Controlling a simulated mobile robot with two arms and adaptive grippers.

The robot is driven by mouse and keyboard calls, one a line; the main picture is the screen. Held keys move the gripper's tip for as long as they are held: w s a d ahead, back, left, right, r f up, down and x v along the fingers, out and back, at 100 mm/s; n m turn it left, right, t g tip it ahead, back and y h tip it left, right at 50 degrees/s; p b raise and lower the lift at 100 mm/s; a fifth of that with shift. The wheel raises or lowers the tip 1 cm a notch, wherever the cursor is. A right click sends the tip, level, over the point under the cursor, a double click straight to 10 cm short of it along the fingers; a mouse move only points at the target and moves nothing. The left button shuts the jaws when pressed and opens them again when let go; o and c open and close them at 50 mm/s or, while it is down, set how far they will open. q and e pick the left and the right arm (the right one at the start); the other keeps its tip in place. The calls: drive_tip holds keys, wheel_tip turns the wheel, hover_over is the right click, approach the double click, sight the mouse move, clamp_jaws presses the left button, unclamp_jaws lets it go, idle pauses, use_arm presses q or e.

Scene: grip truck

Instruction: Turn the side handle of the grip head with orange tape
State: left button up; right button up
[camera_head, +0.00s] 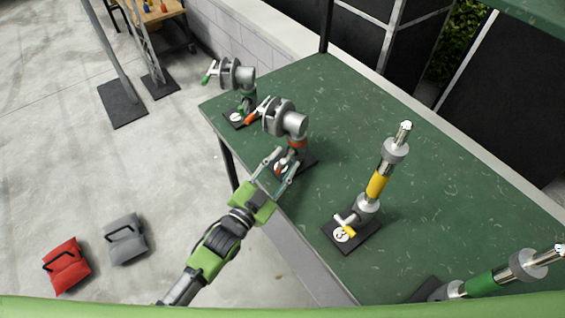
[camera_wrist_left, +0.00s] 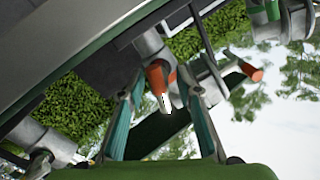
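The grip head with orange tape (camera_head: 294,123) stands on a dark base plate at the left edge of the green table. Its grey clamp head carries a side handle (camera_head: 258,111) with an orange tip, pointing left. An orange band shows on its post below the head. My left gripper (camera_head: 279,171) is open at the lower part of this stand, below the head. In the left wrist view its two teal-lined fingers (camera_wrist_left: 161,112) stand apart, with an orange part with a pale end (camera_wrist_left: 158,80) between or just beyond them. Contact cannot be told. My right gripper is not in view.
A similar green-marked grip head (camera_head: 238,76) stands behind. A yellow-taped stand (camera_head: 376,185) and a green-taped one (camera_head: 482,284) stand to the right. The green table (camera_head: 345,115) is clear at its middle. Red (camera_head: 66,265) and grey (camera_head: 126,240) bags lie on the floor.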

use_arm(q)
drive_tip(key=shift+a, duration=0.1)
drive_tip(key=shift+s+a+f, duration=0.1)
drive_tip(key=shift+s+a, duration=0.1)
drive_tip(key=shift+s, duration=0.15)
drive_tip(key=v, duration=1.1)
drive_tip(key=s+a+f+n+g+y, duration=0.2)
drive_tip(key=a+f, duration=0.2)
drive_tip(key=f, duration=0.6)
drive_tip(key=s+a+f+n+g+y, duration=0.1)
drive_tip(key=s+a+f+g+y, duration=0.15)
drive_tip(key=f, duration=0.75)
drive_tip(key=s+a+f+n+g+y, duration=0.15)
drive_tip(key=a+f, duration=0.35)
drive_tip(key=f, duration=0.6)
drive_tip(key=s+a+f+n+g+y, duration=0.1)
drive_tip(key=s+a+f+g, duration=0.1)
drive_tip(key=s+f, duration=0.4)
drive_tip(key=s+a+f+n+g+y, duration=0.1)
drive_tip(key=s+f, duration=0.5)
drive_tip(key=s, duration=0.8)
drive_tip(key=s+a+f+n+g+y, duration=0.1)
drive_tip(key=s+a+f+n+g, duration=0.1)
drive_tip(key=s+f+g, duration=0.3)
drive_tip(key=s+a+f, duration=0.1)
drive_tip(key=s, duration=0.3)
drive_tip(key=shift+s+n+y+b, duration=0.3)
drive_tip(key=shift+s+n+b, duration=0.05)
drive_tip(key=shift+s, duration=0.05)
